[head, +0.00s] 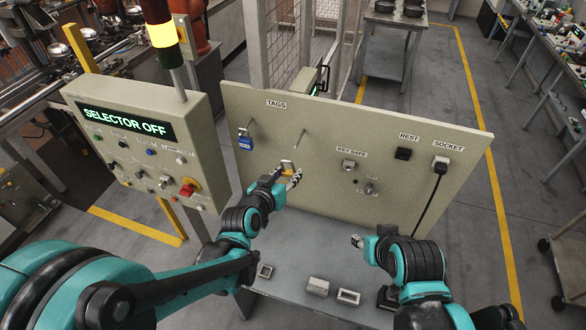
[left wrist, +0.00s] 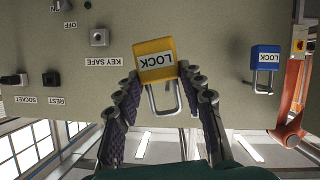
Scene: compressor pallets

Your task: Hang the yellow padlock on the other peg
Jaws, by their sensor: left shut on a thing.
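The yellow padlock (head: 287,167) is in my left gripper (head: 293,178), in front of the board and below the bare right peg (head: 301,138). In the left wrist view, which is upside down, the yellow padlock (left wrist: 155,58) shows its LOCK label, and its shackle lies between the two fingers (left wrist: 163,95). The bare peg cannot be made out there. The blue padlock (head: 245,142) hangs on the left peg (head: 250,125) under the TAGS label; it also shows in the left wrist view (left wrist: 265,57). My right gripper (head: 357,241) is low over the table, its fingers too small to judge.
The board (head: 440,205) also carries a key safe switch (head: 348,166), a rest socket (head: 403,153) and a plugged socket (head: 440,166) with a hanging cable. A selector panel (head: 140,140) stands to the left. Small boxes (head: 318,286) lie on the grey table (head: 300,250).

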